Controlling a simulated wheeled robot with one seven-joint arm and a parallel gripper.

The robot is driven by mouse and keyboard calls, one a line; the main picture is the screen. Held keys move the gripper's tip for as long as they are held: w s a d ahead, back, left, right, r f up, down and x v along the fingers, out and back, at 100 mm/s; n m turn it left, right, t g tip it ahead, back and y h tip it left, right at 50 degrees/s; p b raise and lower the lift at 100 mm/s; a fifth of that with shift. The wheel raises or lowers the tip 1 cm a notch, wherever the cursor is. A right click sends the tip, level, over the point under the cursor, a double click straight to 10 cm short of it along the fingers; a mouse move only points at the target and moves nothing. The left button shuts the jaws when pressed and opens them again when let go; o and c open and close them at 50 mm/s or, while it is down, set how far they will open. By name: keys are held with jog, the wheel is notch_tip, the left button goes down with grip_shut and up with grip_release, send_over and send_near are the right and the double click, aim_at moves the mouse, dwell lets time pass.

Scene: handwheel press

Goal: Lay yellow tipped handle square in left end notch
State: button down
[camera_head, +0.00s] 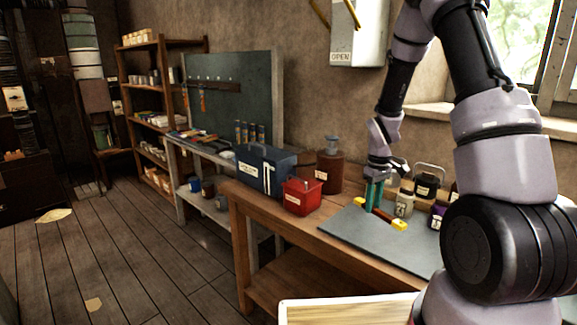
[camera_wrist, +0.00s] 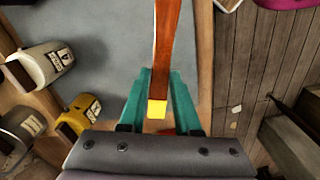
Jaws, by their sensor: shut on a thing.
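The handle (camera_head: 383,214) is a reddish-brown bar, with yellow at both ends in the head view. It lies low over the grey mat, slanting toward the right front; I cannot tell if it touches the mat. My gripper (camera_head: 374,197) points down with teal fingers shut on the handle near its left end. In the wrist view the handle (camera_wrist: 166,45) runs up out of the top edge, between the teal fingers (camera_wrist: 161,85). Its near yellow tip (camera_wrist: 157,108) sits by the palm. I cannot make out a left end notch in either view.
The grey mat (camera_head: 370,242) is mostly bare on the wooden bench (camera_head: 262,205). A grey labelled jar (camera_head: 404,203) and others stand close right of my gripper. A red box (camera_head: 302,196), brown bottle (camera_head: 329,168) and blue toolbox (camera_head: 265,170) stand to the left.

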aim_at(376, 209)
jog(key=m, duration=0.2)
jog(key=w+f+m, duration=0.1)
jog(key=w+a+m, duration=0.1)
jog(key=m, duration=0.1)
jog(key=shift+f+m, duration=0.25)
jog(key=shift+m, duration=0.05)
jog(key=shift+d, duration=0.1)
jog(key=n, duration=0.2)
jog(key=s+r+n, duration=0.1)
jog(key=n, duration=0.1)
jog(key=s+d+r+n, duration=0.1)
jog(key=n, duration=0.1)
jog(key=shift+s, duration=0.2)
jog(key=shift+s+d+r+n, duration=0.15)
jog(key=shift+s+n, duration=0.25)
jog(key=shift+n, duration=1.1)
notch_tip(376, 209, down, 5)
jog(key=shift+f, duration=2.4)
jog(key=shift+f, duration=0.1)
jog(key=c, duration=0.6)
grip_release()
